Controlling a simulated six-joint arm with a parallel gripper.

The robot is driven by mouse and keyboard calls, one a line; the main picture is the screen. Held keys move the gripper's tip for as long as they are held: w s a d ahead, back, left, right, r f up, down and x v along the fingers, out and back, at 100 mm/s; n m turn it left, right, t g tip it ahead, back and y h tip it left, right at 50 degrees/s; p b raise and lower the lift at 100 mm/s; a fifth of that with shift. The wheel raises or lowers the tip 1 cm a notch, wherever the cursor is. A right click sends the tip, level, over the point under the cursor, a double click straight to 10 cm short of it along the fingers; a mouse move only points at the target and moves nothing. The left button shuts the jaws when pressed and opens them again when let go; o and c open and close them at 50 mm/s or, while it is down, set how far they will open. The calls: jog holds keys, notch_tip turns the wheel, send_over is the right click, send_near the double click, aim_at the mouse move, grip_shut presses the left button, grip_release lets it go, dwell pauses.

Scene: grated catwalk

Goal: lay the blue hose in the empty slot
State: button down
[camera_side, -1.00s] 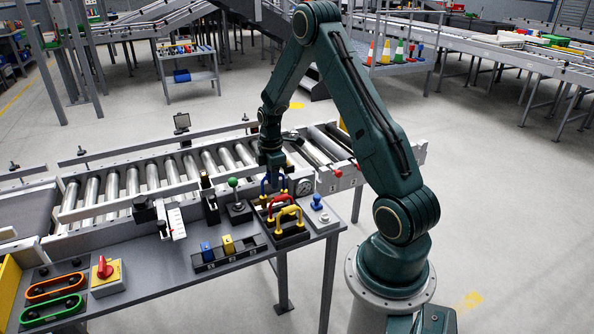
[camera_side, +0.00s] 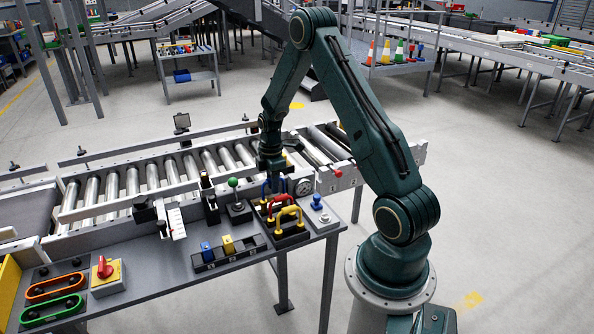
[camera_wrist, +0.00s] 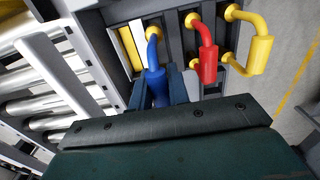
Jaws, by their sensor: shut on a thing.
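The blue hose (camera_wrist: 155,72) is an arched, handle-like piece in the wrist view. It also shows in the side view (camera_side: 266,187), at the far end of a black rack (camera_side: 289,240) beside a red and a yellow one. My gripper (camera_wrist: 160,90) is shut on the blue hose, a finger on either side of it. In the side view my gripper (camera_side: 271,172) points down over the rack. Whether the hose still touches the rack I cannot tell. A dark plate with two black knobs (camera_side: 60,268) and no loop on it lies at the bench's left, behind orange and green loops.
The red hose (camera_wrist: 208,62) and yellow hose (camera_wrist: 260,52) stand close beside the blue one. A green-topped joystick (camera_side: 234,184), a gauge (camera_side: 304,187) and a block tray (camera_side: 228,254) stand nearby. A red knob box (camera_side: 106,273) is near the loops. The roller conveyor (camera_side: 150,177) runs behind.

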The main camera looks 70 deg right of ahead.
jog(key=shift+f, duration=0.6)
jog(key=shift+f, duration=0.35)
jog(key=shift+f, duration=0.4)
jog(key=c, duration=0.9)
grip_release()
jog(key=shift+o, duration=0.2)
jog(key=shift+r, duration=0.2)
jog(key=shift+r, duration=3.8)
